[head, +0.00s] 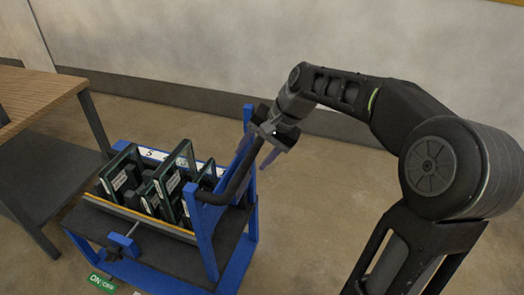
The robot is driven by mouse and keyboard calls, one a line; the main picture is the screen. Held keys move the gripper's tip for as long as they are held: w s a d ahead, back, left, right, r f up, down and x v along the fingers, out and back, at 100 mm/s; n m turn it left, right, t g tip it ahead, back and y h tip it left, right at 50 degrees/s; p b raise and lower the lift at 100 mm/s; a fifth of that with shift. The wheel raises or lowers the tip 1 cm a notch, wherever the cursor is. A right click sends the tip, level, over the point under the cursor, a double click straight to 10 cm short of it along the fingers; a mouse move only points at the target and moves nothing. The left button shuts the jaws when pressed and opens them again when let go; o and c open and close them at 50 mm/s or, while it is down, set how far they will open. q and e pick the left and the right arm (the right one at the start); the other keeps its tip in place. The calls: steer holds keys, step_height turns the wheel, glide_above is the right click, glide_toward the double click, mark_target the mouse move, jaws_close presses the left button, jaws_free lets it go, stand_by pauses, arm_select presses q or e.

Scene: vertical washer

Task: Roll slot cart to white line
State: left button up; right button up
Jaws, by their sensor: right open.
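The slot cart (205,245) stands at the lower left of the head view. It has a blue frame, a dark tray and several dark green framed panels (172,180) upright in its slots. A dark bar handle (236,182) runs along its right side between blue posts. My right gripper (257,152) is open at the far upper end of this handle, fingers pointing down. Its fingers appear to lie on either side of the bar; whether they touch it I cannot tell. No white line can be made out on the floor. My left gripper is out of view.
A wooden-topped table (35,95) with dark legs and a lower shelf stands close to the cart's left. A grey wall runs behind. The brown floor (315,225) right of the cart is bare.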

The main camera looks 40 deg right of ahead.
mark_target(248, 158)
steer(key=shift+b+x, duration=0.65)
steer(key=shift+x, duration=1.25)
steer(key=shift+c, duration=0.5)
jaws_close()
steer(key=shift+w+a+r, duration=0.1)
steer(key=shift+w, duration=0.05)
